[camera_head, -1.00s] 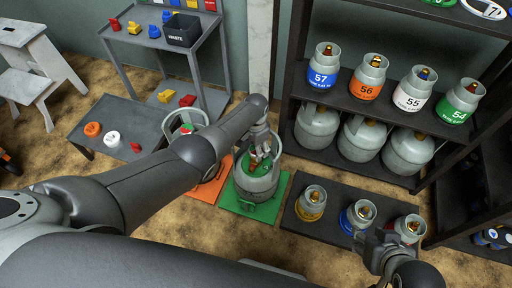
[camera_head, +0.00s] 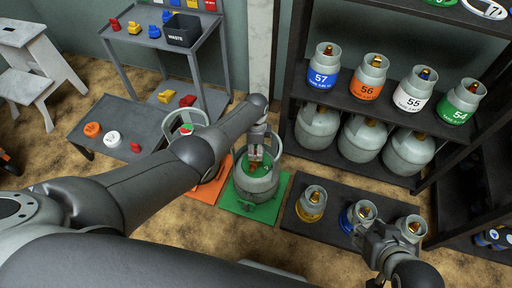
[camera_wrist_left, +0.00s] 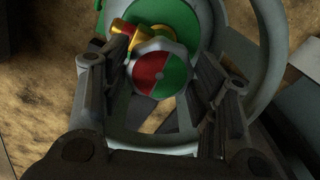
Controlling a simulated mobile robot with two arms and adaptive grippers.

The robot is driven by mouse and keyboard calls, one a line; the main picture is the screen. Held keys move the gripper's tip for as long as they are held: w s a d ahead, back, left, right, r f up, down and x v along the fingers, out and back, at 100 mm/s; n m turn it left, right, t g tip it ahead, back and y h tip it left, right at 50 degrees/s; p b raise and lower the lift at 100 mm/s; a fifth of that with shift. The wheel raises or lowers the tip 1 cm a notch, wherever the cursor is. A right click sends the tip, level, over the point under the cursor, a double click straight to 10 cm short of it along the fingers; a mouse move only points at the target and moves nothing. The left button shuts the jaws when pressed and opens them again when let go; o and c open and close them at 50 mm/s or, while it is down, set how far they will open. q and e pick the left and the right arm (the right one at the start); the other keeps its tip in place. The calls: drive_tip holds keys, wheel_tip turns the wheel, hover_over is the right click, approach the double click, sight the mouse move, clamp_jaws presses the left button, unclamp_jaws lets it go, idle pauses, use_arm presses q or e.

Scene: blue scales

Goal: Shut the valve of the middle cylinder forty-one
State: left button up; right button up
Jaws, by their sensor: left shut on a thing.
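A grey cylinder (camera_head: 257,183) with a green top stands on a green scale plate (camera_head: 236,206), in the middle of the head view. Its number cannot be read. Its valve is a round red and green knob (camera_wrist_left: 163,79) beside a brass fitting (camera_wrist_left: 148,39) in the left wrist view. My left gripper (camera_head: 256,158) reaches down from above onto this cylinder. Its fingers (camera_wrist_left: 155,80) stand on both sides of the knob and are shut on it. My right gripper (camera_head: 382,240) hangs near the row of small cylinders at the lower right; its jaw state is unclear.
A second cylinder (camera_head: 184,122) stands on an orange plate (camera_head: 208,190), partly behind my left arm. Small cylinders (camera_head: 311,203) stand on a dark mat at right. A rack (camera_head: 290,100) holds numbered cylinders. A cart (camera_head: 196,60) stands at back left.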

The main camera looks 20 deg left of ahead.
idle(0.5)
use_arm(q)
drive_tip(key=o, duration=1)
drive_tip(key=shift+r, duration=0.1)
wheel_tip(320, 180, up, 12)
drive_tip(key=shift+f, duration=0.1)
idle(0.4)
